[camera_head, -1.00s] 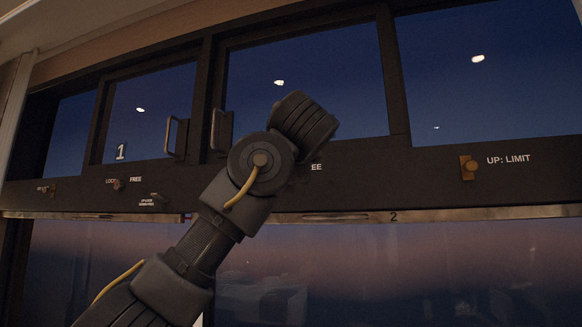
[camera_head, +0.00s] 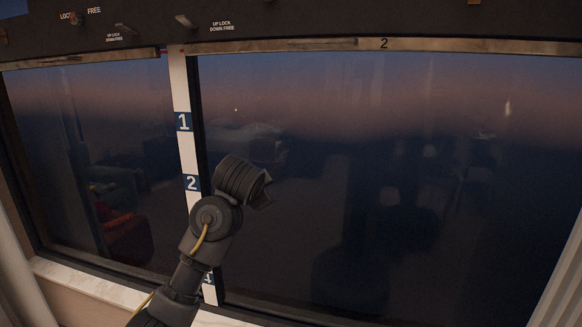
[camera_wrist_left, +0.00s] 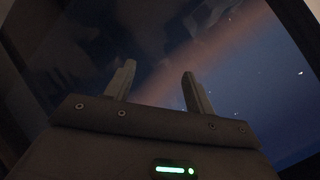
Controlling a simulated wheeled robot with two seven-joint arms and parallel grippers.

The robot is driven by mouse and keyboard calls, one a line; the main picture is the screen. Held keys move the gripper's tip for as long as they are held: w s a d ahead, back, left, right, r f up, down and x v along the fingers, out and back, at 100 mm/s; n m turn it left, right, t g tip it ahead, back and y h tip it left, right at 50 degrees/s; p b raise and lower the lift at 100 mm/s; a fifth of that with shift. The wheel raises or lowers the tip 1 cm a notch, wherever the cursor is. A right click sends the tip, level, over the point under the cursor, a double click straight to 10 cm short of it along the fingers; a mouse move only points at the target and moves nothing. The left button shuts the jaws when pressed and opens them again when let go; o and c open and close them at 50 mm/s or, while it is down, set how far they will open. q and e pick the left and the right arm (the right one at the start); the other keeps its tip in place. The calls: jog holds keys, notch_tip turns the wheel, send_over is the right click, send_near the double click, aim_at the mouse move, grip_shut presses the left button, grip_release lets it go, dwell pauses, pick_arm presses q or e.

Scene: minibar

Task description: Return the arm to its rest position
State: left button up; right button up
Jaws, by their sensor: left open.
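My left arm rises from the bottom of the head view, its wrist in front of the dark window (camera_head: 400,180). The left gripper (camera_head: 266,190) points away to the right and is only partly visible there. In the left wrist view its two fingers (camera_wrist_left: 157,92) stand apart with nothing between them, against dark glass. My right arm and gripper are not in view.
A white post (camera_head: 187,150) with blue number plates stands between the two lower panes, behind my arm. A dark beam (camera_head: 300,20) with latches and labels runs along the top. A pale sill (camera_head: 90,285) lies at the lower left.

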pick_arm(q)
jog(key=s+a+f+n+g, duration=0.1)
jog(key=s+a+f+n, duration=0.3)
jog(key=f, duration=0.6)
jog(key=s+a+f+m+g, duration=0.1)
jog(key=s+f+g, duration=0.1)
jog(key=s+f, duration=0.65)
jog(key=s+a+f+n+g, duration=0.1)
jog(key=s+a+f+n, duration=0.2)
jog(key=f, duration=0.9)
jog(key=s+a+f+n+g, duration=0.1)
jog(key=s+a+f+g, duration=0.2)
jog(key=s, duration=0.8)
jog(key=s+a+f+n, duration=0.25)
jog(key=s+f, duration=0.25)
jog(key=s, duration=0.6)
jog(key=s+a+f+n+g, duration=0.1)
jog(key=s+a+f+g, duration=0.2)
jog(key=s, duration=0.9)
notch_tip(320, 180, down, 29)
jog(key=s, duration=0.1)
jog(key=s+a+f+g, duration=0.1)
jog(key=s+a+f, duration=0.1)
jog(key=s+f, duration=1.1)
jog(key=s, duration=0.3)
jog(key=shift+a+f+m+y, duration=0.35)
jog(key=shift+a+f+y, duration=0.05)
